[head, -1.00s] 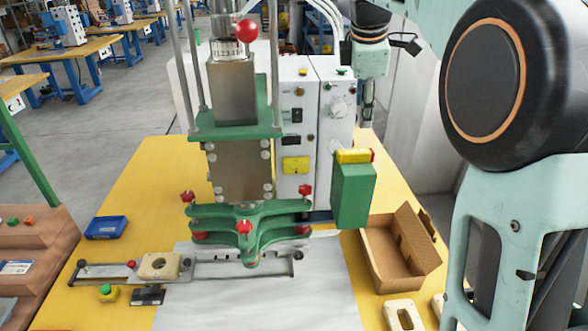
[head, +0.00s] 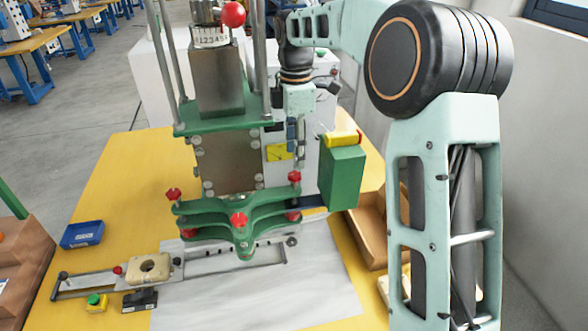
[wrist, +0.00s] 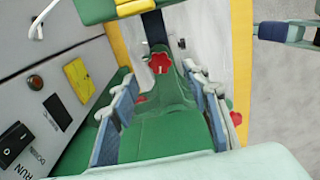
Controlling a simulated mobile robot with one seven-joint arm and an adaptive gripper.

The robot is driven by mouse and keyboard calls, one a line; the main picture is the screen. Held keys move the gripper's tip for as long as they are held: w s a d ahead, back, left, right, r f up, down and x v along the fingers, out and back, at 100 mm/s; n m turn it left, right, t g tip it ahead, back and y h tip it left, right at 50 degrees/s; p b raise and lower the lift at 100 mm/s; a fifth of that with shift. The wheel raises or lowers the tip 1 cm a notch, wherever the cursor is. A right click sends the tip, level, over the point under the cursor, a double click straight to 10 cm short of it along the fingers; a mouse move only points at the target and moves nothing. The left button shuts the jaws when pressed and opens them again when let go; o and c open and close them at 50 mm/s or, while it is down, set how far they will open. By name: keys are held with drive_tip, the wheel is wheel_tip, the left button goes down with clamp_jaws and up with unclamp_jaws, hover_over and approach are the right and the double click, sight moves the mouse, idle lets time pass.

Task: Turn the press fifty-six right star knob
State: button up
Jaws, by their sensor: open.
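The press (head: 225,165) has green plates with red star knobs. Its right star knob (head: 294,177) sits at the right end of the upper green plate, and it also shows in the wrist view (wrist: 159,62). My gripper (head: 300,158) hangs just above that knob, pointing down. In the wrist view my gripper (wrist: 160,80) is open, with its two fingers spread and the knob seen between and beyond their tips, not visibly touched. The front star knob (head: 239,219) and left star knob (head: 173,194) stand clear of the gripper.
A green box with a yellow top (head: 341,175) stands close right of my gripper. The control cabinet (head: 275,165) is behind it. A cardboard box (head: 370,235) lies at right. Steel columns (head: 262,50) rise at the press's top.

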sight(295, 174)
wheel_tip(295, 174, down, 6)
drive_tip(key=shift+r, duration=0.1)
drive_tip(key=shift+c, duration=0.4)
drive_tip(key=c, duration=1)
